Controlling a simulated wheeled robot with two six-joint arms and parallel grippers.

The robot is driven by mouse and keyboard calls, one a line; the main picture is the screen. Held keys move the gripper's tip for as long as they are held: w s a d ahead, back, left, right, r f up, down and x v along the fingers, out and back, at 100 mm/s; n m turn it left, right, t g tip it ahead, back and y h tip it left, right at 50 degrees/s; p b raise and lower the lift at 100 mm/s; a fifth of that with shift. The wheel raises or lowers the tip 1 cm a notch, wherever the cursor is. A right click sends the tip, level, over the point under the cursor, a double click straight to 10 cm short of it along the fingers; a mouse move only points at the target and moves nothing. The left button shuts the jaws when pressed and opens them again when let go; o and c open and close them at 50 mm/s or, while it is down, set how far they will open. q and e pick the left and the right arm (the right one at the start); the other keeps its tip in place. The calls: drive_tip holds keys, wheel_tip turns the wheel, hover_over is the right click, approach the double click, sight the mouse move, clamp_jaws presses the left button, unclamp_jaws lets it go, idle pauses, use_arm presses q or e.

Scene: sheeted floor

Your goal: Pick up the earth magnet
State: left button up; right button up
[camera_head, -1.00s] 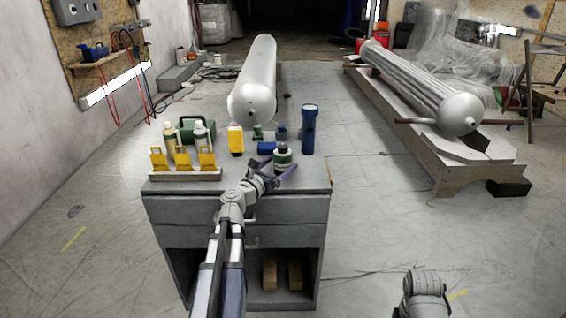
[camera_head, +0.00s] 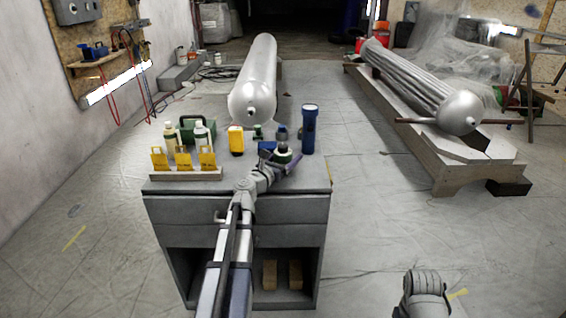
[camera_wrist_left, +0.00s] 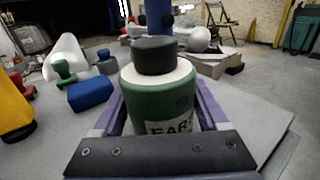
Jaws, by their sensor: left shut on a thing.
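The earth magnet is a green cylinder with a pale top, a black cap and a white label reading "EAR" in the left wrist view (camera_wrist_left: 160,108). In the head view the earth magnet (camera_head: 283,154) is small and partly hidden by my gripper, over the right part of the grey workbench (camera_head: 310,180). My left gripper (camera_head: 281,162) is shut on it, with one purple finger on each side. Whether its base touches the bench top is hidden. My right gripper is out of view; only part of my right arm shows at lower right.
A blue flashlight (camera_head: 309,130) stands close to the right of the magnet. A blue block (camera_wrist_left: 90,93) and a green-handled piece (camera_wrist_left: 64,70) are to its left. A yellow device (camera_head: 236,140), bottles (camera_head: 200,135) and yellow-tagged holders (camera_head: 184,158) stand further left. The bench's front right corner is clear.

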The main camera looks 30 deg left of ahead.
use_arm(q)
clamp_jaws()
idle(0.3)
drive_tip(key=shift+r, duration=0.1)
wheel_tip(320, 180, up, 10)
drive_tip(key=p, duration=1)
